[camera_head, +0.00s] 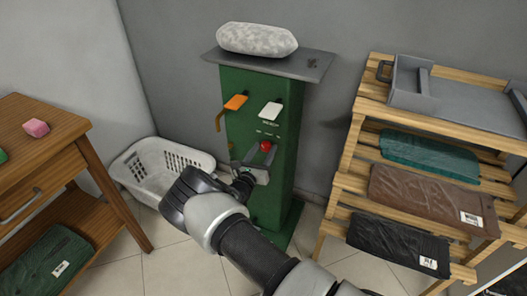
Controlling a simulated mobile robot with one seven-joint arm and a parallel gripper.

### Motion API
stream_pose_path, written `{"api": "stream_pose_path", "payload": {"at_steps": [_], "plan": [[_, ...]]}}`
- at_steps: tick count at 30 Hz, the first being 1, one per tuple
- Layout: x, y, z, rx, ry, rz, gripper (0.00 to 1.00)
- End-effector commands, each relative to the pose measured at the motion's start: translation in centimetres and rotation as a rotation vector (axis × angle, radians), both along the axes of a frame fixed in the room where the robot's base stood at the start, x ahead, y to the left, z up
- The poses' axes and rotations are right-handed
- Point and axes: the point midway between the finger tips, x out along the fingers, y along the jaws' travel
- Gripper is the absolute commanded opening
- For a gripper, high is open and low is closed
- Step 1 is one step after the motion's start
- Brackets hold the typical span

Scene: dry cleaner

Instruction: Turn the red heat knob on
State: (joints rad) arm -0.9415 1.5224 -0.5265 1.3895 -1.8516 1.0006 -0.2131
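The red knob (265,146) is a small round part on the front of a green machine column (284,125), below a white lever. My gripper (261,154) is right at the knob, with its arm reaching up from the bottom of the picture. Its two fingers look spread, one on each side of the knob. I cannot tell whether they touch it. The lower part of the knob is partly hidden by the gripper. The small marks by the knob are too small to read.
An orange lever (236,102) and a white lever (271,109) stick out above the knob. A grey top plate (312,75) carries a pale padded roll (256,39). A white basket (130,162) stands left, beside a wooden table (62,122). A wooden rack (350,140) with folded garments stands right.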

Motion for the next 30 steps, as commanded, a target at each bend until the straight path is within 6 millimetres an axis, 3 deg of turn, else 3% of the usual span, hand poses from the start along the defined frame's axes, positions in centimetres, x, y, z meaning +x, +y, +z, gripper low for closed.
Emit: {"api": "stream_pose_path", "payload": {"at_steps": [1, 6, 17, 30], "plan": [[-0.02, 0.0, -0.01, 0.0, 0.0, 0.0, 0.36], [-0.04, 0.01, -0.02, 0.0, 0.0, 0.0, 0.1], [-0.06, 0.01, -0.05, 0.059, -0.021, -0.001, 0.1], [-0.09, -0.04, -0.17, 0.387, -0.14, -0.001, 0.1]]}}
